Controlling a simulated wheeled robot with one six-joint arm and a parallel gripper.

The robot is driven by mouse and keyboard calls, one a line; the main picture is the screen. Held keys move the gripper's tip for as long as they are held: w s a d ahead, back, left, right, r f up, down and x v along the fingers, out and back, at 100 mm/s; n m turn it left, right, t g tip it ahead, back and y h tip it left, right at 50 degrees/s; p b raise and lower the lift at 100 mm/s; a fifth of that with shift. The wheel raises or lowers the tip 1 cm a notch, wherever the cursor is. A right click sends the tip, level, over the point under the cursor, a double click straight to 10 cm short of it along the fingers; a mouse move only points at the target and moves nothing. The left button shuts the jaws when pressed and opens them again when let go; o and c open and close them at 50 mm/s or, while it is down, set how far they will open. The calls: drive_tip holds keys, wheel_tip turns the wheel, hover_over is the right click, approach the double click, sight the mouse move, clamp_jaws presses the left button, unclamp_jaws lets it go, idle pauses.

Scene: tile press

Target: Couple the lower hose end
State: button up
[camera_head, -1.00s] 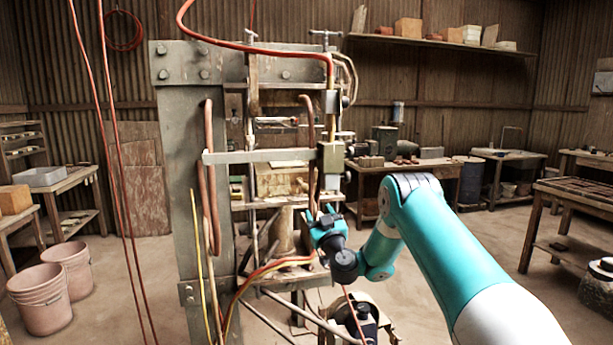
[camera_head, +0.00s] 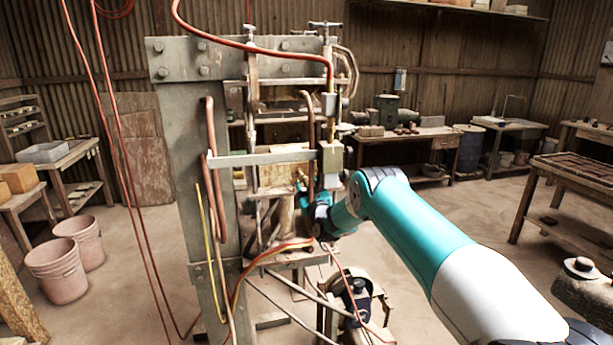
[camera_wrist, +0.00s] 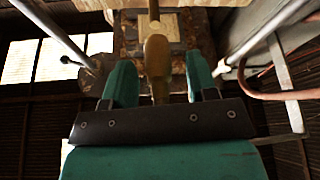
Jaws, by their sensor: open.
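The tile press (camera_head: 190,150) is a tall grey steel frame. A brown hose (camera_head: 309,130) hangs down its right side, with its lower part near my gripper (camera_head: 302,190). In the wrist view, a brass-brown, rounded hose end (camera_wrist: 157,62) stands upright between the two teal fingers of my gripper (camera_wrist: 160,78). The fingers are open, with a gap on each side of it. I cannot tell how deep it lies between them. In the head view the fingers are small and partly hidden by my wrist. The coupling point cannot be made out clearly.
A horizontal grey bar (camera_head: 265,157) crosses the press above my gripper. Red and yellow hoses (camera_head: 270,250) loop low at the front. Metal rods (camera_wrist: 268,35) flank the gripper in the wrist view. Buckets (camera_head: 57,270) stand left; open floor (camera_head: 460,240) lies right.

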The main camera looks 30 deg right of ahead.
sight(304, 178)
drive_tip(key=shift+w+d+r, duration=0.2)
drive_tip(key=shift+w+r, duration=0.05)
drive_tip(key=shift+w, duration=0.35)
drive_tip(key=shift+c, duration=0.3)
clamp_jaws()
drive_tip(key=shift+w+d+f+b, duration=0.3)
drive_tip(key=shift+w+b, duration=0.2)
drive_tip(key=shift+b, duration=0.45)
drive_tip(key=shift+w+d+b, duration=0.15)
drive_tip(key=shift+w+b, duration=0.65)
drive_tip(key=shift+b, duration=0.45)
drive_tip(key=shift+w+r, duration=0.2)
drive_tip(key=shift+w, duration=0.05)
drive_tip(key=shift+r, duration=0.25)
drive_tip(key=shift+o, duration=0.3)
unclamp_jaws()
drive_tip(key=shift+w+f, duration=0.1)
drive_tip(key=shift+w, duration=0.05)
